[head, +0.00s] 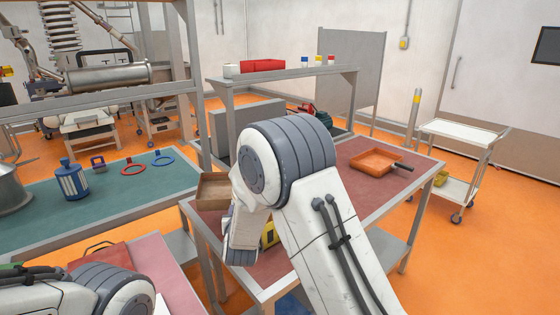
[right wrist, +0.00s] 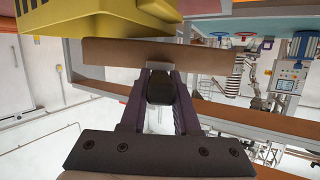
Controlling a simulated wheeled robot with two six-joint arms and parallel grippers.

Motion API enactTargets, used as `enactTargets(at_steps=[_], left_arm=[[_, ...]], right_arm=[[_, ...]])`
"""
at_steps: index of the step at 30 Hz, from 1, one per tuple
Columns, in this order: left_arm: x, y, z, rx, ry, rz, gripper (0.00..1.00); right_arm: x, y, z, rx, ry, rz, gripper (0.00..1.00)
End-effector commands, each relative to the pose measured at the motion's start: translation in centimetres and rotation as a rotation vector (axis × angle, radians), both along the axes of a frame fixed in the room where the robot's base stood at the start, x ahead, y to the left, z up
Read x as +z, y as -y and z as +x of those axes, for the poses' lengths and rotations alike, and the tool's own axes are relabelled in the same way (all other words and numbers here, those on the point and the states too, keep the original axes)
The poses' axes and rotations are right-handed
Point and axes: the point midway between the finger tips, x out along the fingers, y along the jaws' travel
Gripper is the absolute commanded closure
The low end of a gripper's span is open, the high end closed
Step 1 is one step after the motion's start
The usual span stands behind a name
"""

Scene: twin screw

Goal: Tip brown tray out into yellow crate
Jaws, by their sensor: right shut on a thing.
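The brown tray (head: 213,186) is at the left edge of the red-topped table in the head view, its open inside partly showing. In the right wrist view the tray (right wrist: 110,55) is just beyond my right gripper (right wrist: 160,88), whose fingers are shut on its dark handle. My right arm hides that gripper in the head view. The yellow crate (head: 268,233) stands on the table, mostly hidden behind my right arm. In the right wrist view the crate (right wrist: 100,18) fills the upper left, close to the tray. The tray's contents cannot be made out. My left gripper is out of view.
An orange pan (head: 374,162) with a dark handle lies on the same table (head: 345,195), to the right. A shelf (head: 285,75) with a red bin stands behind. A green-topped bench (head: 110,205) at left holds a blue canister and rings. A white cart (head: 463,133) stands at right.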

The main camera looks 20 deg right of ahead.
Motion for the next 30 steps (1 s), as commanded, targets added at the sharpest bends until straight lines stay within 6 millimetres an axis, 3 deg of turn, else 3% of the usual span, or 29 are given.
enactTargets(at_steps=[17,30], left_arm=[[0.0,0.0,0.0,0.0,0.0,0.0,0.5],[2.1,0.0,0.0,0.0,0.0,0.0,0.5]], right_arm=[[-0.4,-0.1,0.1,0.0,-0.002,-0.054,1.0],[2.7,-0.1,0.1,0.0,-0.003,-0.052,1.0]])
